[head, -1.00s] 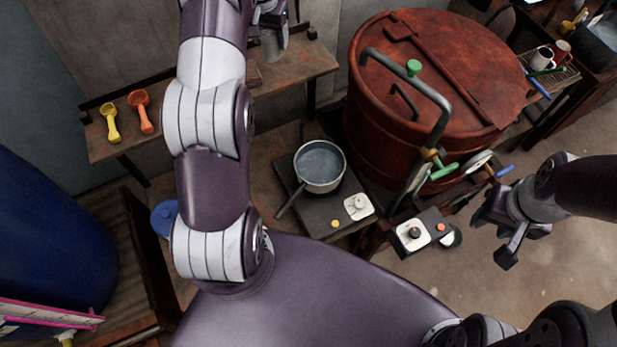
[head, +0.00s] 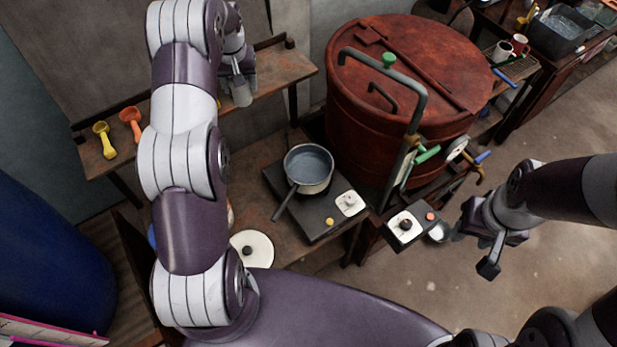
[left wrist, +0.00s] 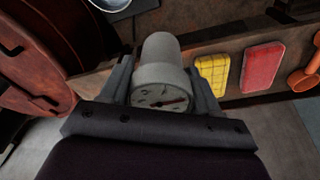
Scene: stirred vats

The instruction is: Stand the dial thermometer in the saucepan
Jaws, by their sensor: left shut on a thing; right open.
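The saucepan (head: 308,168) is grey, with a dark handle toward the lower left, and stands upright on a dark hotplate (head: 318,215); nothing stands in it. My left gripper (left wrist: 160,88) is shut on the grey dial thermometer (left wrist: 161,98), whose round dial with a red needle faces the wrist camera. In the head view the left gripper (head: 238,72) is above the back shelf, up and left of the saucepan, partly hidden by my arm; the thermometer (head: 241,93) hangs below it. My right gripper (head: 484,248) is open and empty at the right, over the floor.
A large red-brown vat (head: 400,90) with a bent grey pipe (head: 422,105) stands right of the saucepan. Yellow (head: 104,140) and orange (head: 131,122) scoops lie on the back shelf (head: 270,72). A white disc (head: 252,248) lies on the bench at the front left. A control box (head: 405,230) sits nearer.

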